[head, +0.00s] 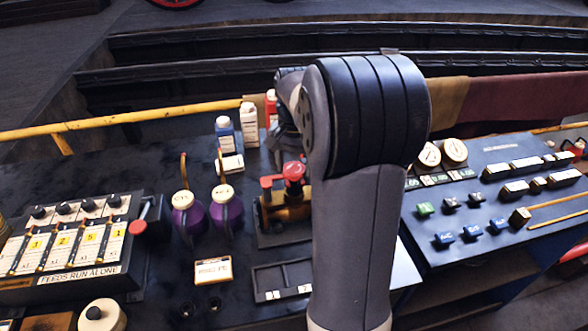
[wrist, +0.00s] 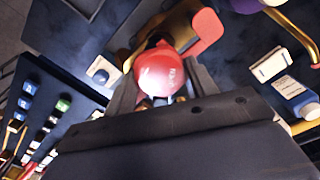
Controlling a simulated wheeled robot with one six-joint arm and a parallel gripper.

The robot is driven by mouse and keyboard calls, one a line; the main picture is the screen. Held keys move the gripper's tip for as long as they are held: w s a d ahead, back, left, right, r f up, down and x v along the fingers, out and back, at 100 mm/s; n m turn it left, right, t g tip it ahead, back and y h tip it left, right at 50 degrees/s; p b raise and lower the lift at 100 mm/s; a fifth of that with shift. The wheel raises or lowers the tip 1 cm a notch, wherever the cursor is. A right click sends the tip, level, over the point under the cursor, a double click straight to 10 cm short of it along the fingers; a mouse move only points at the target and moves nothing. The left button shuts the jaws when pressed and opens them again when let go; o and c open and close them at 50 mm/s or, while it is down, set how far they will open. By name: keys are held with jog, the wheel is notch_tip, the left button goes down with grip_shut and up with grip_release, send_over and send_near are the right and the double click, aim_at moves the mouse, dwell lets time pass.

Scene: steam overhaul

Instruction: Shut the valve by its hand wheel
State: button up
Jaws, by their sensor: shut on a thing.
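The red hand wheel (head: 293,171) sits on top of a brass valve (head: 285,208) on a dark base, just left of my arm in the head view. A red lever handle (head: 268,182) stands beside it. In the wrist view the round red hand wheel (wrist: 160,72) lies between the two dark fingers of my gripper (wrist: 162,84), which is shut on it. The red lever (wrist: 208,33) shows beyond it. My arm hides part of the valve's right side in the head view, and how far the wheel is turned cannot be told.
Two purple pots (head: 188,219) stand left of the valve, with bottles (head: 249,124) behind. A shallow dark tray (head: 266,297) lies in front. A sloped blue panel (head: 490,215) with buttons is at right, a feeds box (head: 75,272) at left. A yellow rail (head: 110,120) runs behind.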

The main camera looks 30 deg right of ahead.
jog(key=shift+m, duration=0.4)
jog(key=m+p, duration=0.1)
jog(key=m, duration=0.4)
jog(key=shift+m+p, duration=0.3)
jog(key=m+p, duration=0.1)
jog(key=m, duration=0.3)
jog(key=shift+m, duration=0.4)
jog(key=shift+c, duration=1)
jog(key=o, duration=1.3)
jog(key=shift+c, duration=1.2)
